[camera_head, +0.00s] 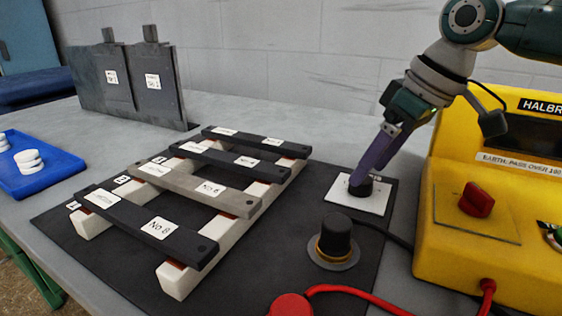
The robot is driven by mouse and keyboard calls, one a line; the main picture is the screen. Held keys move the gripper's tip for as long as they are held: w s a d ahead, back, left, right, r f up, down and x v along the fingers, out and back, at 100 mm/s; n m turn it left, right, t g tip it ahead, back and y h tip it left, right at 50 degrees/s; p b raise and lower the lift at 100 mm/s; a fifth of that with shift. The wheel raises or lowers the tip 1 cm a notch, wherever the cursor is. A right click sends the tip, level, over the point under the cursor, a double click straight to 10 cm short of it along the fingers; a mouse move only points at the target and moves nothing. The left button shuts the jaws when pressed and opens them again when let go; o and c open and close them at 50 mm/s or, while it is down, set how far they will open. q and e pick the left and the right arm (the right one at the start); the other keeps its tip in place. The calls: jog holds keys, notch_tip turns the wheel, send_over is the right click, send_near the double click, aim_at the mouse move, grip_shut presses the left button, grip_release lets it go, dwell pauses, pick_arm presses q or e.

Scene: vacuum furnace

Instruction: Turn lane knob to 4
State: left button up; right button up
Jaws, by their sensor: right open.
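My right gripper (363,178) reaches down from the upper right with its purple fingers at a small black knob (359,191). The knob sits on a white square plate (375,203) on the dark mat. The fingertips hide much of the knob, and any lane numbers on the plate are too small to read. The jaws are open around or just above the knob; I cannot tell whether they touch it. This is likely the lane knob. My left gripper is not in view.
A larger black knob with a brass ring (335,238) stands in front. A yellow instrument (455,255) with a red knob (476,199) is at the right. A rack of numbered bars (175,275) fills the middle. A red lead (350,290) and a blue tray (45,178) also show.

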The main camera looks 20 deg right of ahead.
jog(key=shift+x, duration=1.15)
jog(key=shift+c, duration=0.3)
grip_shut()
